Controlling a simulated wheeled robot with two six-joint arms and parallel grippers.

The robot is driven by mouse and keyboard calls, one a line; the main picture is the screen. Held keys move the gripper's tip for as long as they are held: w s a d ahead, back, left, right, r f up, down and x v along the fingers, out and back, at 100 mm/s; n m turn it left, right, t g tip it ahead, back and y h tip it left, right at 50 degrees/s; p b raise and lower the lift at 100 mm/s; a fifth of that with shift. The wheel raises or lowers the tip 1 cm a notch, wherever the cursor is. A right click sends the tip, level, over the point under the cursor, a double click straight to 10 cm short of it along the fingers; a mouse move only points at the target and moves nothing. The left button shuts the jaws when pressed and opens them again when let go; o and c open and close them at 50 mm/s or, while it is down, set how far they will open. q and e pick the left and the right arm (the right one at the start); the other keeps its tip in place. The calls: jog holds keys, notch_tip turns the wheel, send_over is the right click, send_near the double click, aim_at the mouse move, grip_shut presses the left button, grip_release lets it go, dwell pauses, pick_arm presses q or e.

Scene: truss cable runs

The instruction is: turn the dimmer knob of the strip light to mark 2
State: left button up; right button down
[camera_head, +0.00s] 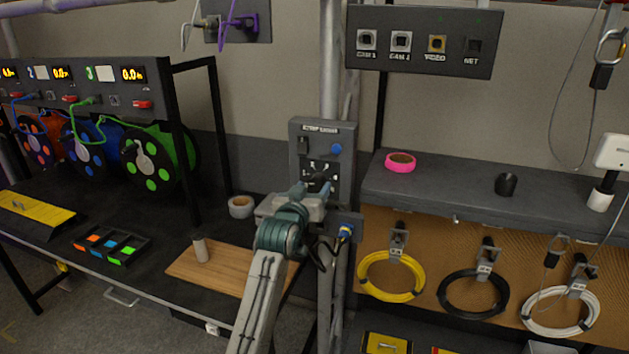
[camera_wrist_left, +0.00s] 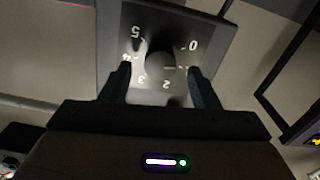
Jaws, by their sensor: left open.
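The strip light's grey control panel (camera_head: 321,139) is on the upright post in the middle of the head view. Its dial plate also fills the top of the left wrist view (camera_wrist_left: 207,27). The round dark dimmer knob (camera_wrist_left: 160,66) sits amid the white marks 0, 2, 3, 4 and 5. A pale line shows on its right side, towards the spot between 0 and 2; its exact setting is unclear. My left gripper (camera_head: 319,186) is at the panel, its open fingers (camera_wrist_left: 160,84) on either side of the knob, contact not clear. The right gripper is not in view.
A blue button (camera_head: 336,149) and a dark switch sit above the dial. A shelf (camera_head: 446,190) with pink tape (camera_head: 400,162) is to the right, cable reels and a wooden board (camera_head: 221,268) to the left.

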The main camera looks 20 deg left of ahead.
pick_arm(q)
jog(key=shift+w, duration=1.1)
jog(key=shift+c, duration=0.9)
jog(key=c, duration=0.8)
